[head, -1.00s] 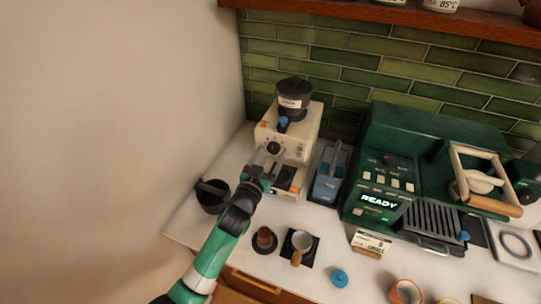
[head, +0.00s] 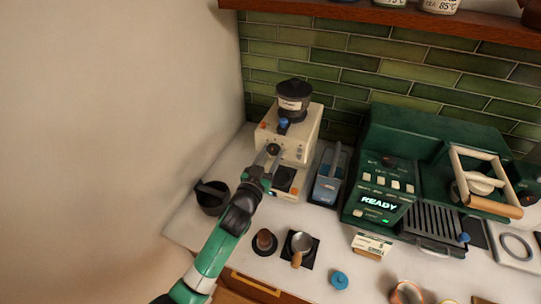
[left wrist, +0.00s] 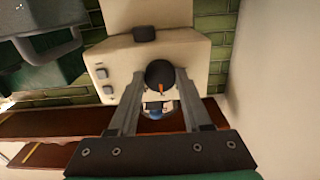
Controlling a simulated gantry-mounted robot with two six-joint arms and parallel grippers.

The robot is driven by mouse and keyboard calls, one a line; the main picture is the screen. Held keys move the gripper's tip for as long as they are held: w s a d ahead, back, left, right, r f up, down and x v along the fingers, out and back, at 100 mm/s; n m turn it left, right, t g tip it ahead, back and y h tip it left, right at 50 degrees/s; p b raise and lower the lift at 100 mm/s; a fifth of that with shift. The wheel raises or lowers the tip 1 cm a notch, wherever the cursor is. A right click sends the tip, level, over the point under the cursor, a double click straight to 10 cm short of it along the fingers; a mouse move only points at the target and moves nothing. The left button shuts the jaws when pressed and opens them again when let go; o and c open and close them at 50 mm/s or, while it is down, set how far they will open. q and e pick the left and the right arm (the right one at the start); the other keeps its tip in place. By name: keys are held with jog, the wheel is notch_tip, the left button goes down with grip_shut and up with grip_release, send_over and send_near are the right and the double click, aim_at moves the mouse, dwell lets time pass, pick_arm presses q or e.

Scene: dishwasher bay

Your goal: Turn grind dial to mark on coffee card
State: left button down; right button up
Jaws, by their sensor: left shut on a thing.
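The cream coffee grinder (head: 297,135) stands against the tiled wall, with a dark labelled hopper (head: 294,98) on top. Its black round grind dial (head: 274,149) is on the front face. My left gripper (head: 268,158) is shut on the dial, a finger on each side. In the left wrist view the dial (left wrist: 159,74) shows between the fingers of the left gripper (left wrist: 158,98), with an orange pointer line on it. The coffee card (head: 372,243) stands on the counter in front of the green machine; its print is too small to read. My right gripper is not in view.
The green espresso machine (head: 385,165) with a lit READY display stands right of the grinder. A blue-grey container (head: 328,180) stands between them.

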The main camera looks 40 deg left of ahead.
pick_arm(q)
jog(key=shift+m, duration=0.3)
jog(key=m+p, duration=0.1)
jog(key=m, duration=0.3)
jog(key=shift+r+p, duration=0.1)
jog(key=shift+p, duration=0.2)
jog(key=m+p, duration=0.1)
jog(key=m, duration=0.4)
jog(key=m+p, duration=0.1)
jog(key=m, duration=0.3)
jog(key=shift+a+p, duration=0.1)
jog(key=shift+p, duration=0.3)
jog(key=shift+m+p, duration=0.45)
jog(key=shift+m, duration=1.65)
jog(key=shift+c, duration=1.8)
grip_release()
jog(key=shift+s, duration=0.1)
